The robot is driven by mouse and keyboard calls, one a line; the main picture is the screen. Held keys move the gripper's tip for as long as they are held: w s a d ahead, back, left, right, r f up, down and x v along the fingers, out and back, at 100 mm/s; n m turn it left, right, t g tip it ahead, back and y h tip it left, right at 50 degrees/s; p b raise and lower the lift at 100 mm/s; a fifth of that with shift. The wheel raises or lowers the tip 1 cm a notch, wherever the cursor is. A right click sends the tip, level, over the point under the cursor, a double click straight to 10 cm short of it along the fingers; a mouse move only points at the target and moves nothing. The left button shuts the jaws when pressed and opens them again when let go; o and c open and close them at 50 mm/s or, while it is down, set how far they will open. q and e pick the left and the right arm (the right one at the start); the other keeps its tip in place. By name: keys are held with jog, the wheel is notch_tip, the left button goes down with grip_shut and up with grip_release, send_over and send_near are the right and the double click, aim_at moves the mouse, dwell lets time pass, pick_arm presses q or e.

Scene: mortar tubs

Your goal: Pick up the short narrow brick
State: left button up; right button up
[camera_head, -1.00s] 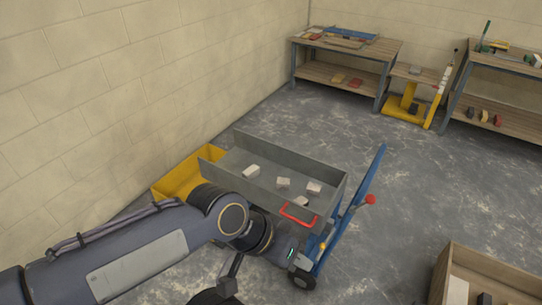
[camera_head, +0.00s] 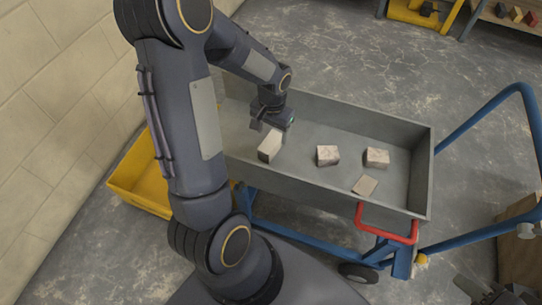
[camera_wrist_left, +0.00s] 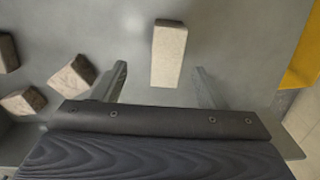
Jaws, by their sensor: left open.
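Several pale bricks lie in a grey metal tub (camera_head: 330,110) on a blue cart. My left gripper (camera_head: 268,122) is open and empty above the tub's left part, just behind a pale narrow brick (camera_head: 270,147). In the left wrist view this brick (camera_wrist_left: 168,52) lies ahead of the gap between the open fingers (camera_wrist_left: 163,85), apart from them. A blocky brick (camera_head: 327,155), another brick (camera_head: 377,157) and a flatter brick (camera_head: 365,184) lie further right. I cannot tell for certain which is the short narrow one. My right gripper (camera_head: 495,292) shows partly at the bottom right; its jaws are unclear.
The tub's raised walls surround the bricks. A yellow tub (camera_head: 150,180) stands to the left by the wall. The cart has a red handle (camera_head: 388,224) in front and a blue push bar (camera_head: 490,108) at the right. A wooden box (camera_head: 518,250) stands at far right.

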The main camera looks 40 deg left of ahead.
aim_at(271, 141)
pick_arm(q)
jog(key=shift+w+a+f, duration=0.1)
jog(key=shift+a+f, duration=0.15)
jog(key=shift+f, duration=0.55)
jog(key=shift+f+b, duration=0.4)
jog(key=shift+f, duration=0.3)
jog(key=f, duration=0.1)
jog(key=f+b, duration=0.1)
jog(key=f, duration=0.1)
jog(key=f+b, duration=0.1)
jog(key=shift+w+a+f, duration=0.15)
jog(key=shift+w+a, duration=0.15)
jog(key=shift+a, duration=0.05)
jog(key=shift+f, duration=0.35)
jog(key=shift+c, duration=0.3)
jog(key=shift+r, duration=0.1)
jog(key=c, duration=1.3)
